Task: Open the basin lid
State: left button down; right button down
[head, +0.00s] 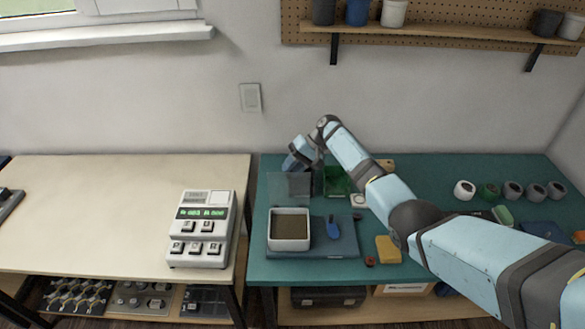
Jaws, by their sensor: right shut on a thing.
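The basin (289,244) is a white square tub on the teal bench. Brown contents show inside it, and its top is uncovered. The basin lid (288,187) is a see-through grey panel standing raised at the basin's back edge. My right gripper (293,164) is at the lid's upper edge and appears shut on it. Its fingertips are small and partly hidden by its own body. My left gripper is not in view.
A blue mat (340,247) lies under the basin, with a blue tool (333,228) on it. A green bin (338,180) stands right of the lid. A yellow sponge (388,249) lies to the right. A white meter (201,230) stands on the pale table.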

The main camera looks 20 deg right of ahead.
jog(key=shift+s+f, duration=0.1)
jog(key=shift+f, duration=0.1)
jog(key=c, duration=1.1)
grip_release()
jog(key=shift+o, duration=0.8)
jog(key=shift+d+r, duration=0.1)
jog(key=b+v, duration=0.1)
jog(key=v, duration=1.2)
jog(key=shift+d+r, duration=0.2)
jog(key=shift+d, duration=0.05)
